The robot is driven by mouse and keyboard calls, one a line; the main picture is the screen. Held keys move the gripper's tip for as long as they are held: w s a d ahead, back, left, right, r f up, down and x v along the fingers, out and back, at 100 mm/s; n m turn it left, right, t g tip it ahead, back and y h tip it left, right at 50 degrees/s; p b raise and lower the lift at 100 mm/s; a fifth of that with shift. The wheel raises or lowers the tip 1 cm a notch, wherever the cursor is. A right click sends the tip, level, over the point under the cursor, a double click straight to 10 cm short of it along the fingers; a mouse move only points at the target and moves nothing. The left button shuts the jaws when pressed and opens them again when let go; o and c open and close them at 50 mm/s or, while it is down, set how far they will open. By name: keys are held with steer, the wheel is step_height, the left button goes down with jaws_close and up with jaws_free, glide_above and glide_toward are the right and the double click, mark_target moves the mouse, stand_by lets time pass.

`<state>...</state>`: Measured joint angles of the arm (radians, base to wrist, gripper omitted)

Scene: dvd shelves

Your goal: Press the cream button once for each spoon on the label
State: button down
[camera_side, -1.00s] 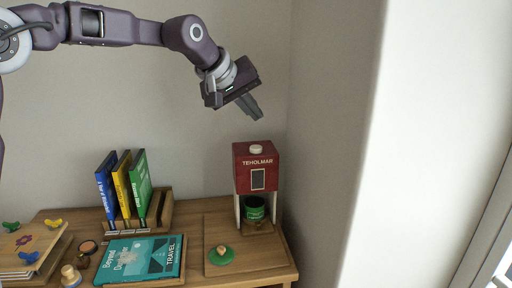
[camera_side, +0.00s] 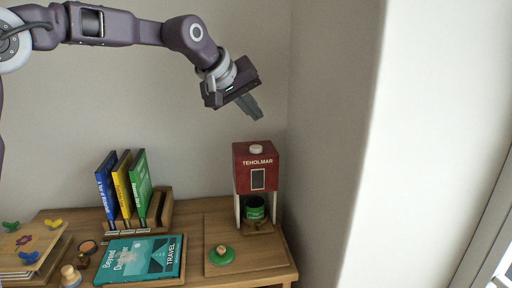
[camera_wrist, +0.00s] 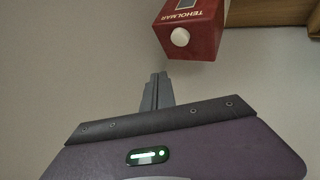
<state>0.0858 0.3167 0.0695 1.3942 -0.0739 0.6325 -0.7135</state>
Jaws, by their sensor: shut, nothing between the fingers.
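A red dispenser marked TEHOLMAR (camera_side: 243,178) stands on legs at the right of the table. The cream button (camera_side: 256,149) is on its top; it also shows as a pale disc in the wrist view (camera_wrist: 180,37). A label (camera_side: 257,179) is on the dispenser's front, too small to read here. A green tin (camera_side: 254,212) stands beneath the dispenser. My gripper (camera_side: 258,114) is shut and empty, in the air above the button and apart from it. In the wrist view the closed fingers (camera_wrist: 158,78) point toward the dispenser.
A green lid with a knob (camera_side: 221,258) lies on the wooden board (camera_side: 262,262). A teal travel book (camera_side: 140,262) lies left of it. Several upright books (camera_side: 140,185) stand in a wooden rack behind. The wall is close on the right.

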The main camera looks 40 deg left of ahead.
mark_target(253, 148)
stand_by(0.3)
step_height(253, 148, up, 4)
steer(key=shift+f, duration=0.1)
stand_by(0.3)
steer(key=shift+f, duration=4.4)
steer(key=shift+f, duration=0.4)
